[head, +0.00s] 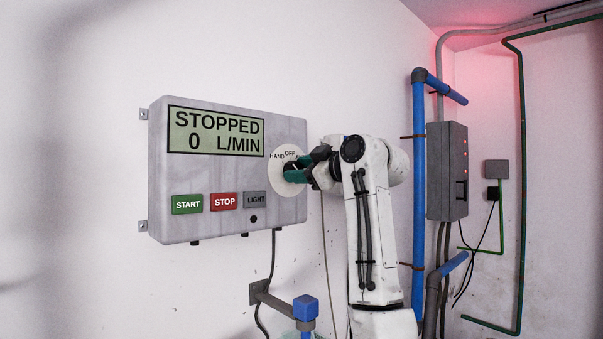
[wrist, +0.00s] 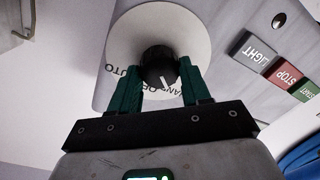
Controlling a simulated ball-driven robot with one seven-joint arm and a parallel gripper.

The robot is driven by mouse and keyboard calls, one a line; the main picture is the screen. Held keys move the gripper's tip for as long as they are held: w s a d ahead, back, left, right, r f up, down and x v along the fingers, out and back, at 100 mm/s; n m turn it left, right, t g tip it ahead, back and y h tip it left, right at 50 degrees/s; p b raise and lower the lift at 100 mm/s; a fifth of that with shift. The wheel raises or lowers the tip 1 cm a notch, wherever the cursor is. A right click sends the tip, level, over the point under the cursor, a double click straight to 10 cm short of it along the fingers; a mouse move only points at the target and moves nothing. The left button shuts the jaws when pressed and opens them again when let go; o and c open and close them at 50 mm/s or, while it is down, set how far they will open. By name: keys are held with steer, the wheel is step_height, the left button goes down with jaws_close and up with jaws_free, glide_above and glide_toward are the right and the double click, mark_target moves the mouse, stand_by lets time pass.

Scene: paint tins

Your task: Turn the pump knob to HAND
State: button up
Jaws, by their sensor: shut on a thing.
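The pump knob (wrist: 158,63) is black and round, with a short white pointer line. It sits in the middle of a round white dial plate (wrist: 190,30). My gripper (wrist: 159,70) has its green fingers on either side of the knob, shut on it. In the wrist view, the pointer slants down and right, towards the lettering between OFF and HAND. The fingers partly cover the labels, so its exact setting is hard to tell. In the head view, my gripper (head: 297,172) covers the knob. The grey panel's display (head: 216,132) reads STOPPED, 0 L/MIN.
Below the display are a green START button (head: 187,204), a red STOP button (head: 223,201) and a grey LIGHT button (head: 255,200). A blue pipe (head: 419,200) and a grey box (head: 447,170) are right of my arm. A blue-topped fitting (head: 305,308) is below the panel.

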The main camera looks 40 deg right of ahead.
steer(key=shift+n, duration=0.3)
steer(key=o, duration=1)
steer(key=shift+o, duration=0.2)
steer(key=s+b, duration=0.3)
steer(key=s, duration=0.7)
steer(key=shift+s+d+r+b, duration=0.2)
steer(key=shift+s+d+b, duration=0.1)
steer(key=shift+s+b, duration=0.1)
